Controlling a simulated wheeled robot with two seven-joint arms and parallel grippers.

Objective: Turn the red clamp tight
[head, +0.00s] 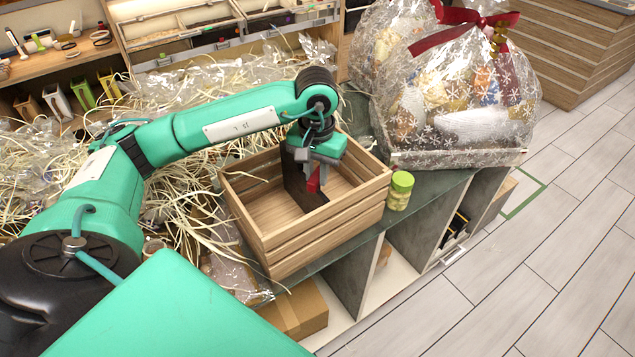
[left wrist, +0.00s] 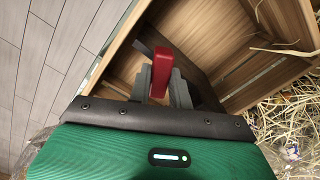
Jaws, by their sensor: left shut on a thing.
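The red clamp (left wrist: 162,70) shows large in the left wrist view, with its red handle between the two grey fingers. In the head view a small part of the red clamp (head: 313,180) shows below my left gripper (head: 312,168), inside the wooden crate (head: 325,233). My left gripper (left wrist: 160,88) is shut on the red handle. A dark bracket or plate (head: 300,190) stands beside the clamp in the crate. What the clamp grips lower down is hidden. My right gripper is not in view.
A jar with a green lid (head: 400,190) stands just right of the crate. A wrapped hamper with a red bow (head: 450,90) is behind it. Pale shredded straw (head: 190,190) covers the counter to the left. A cardboard box (head: 298,310) sits on the shelf below.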

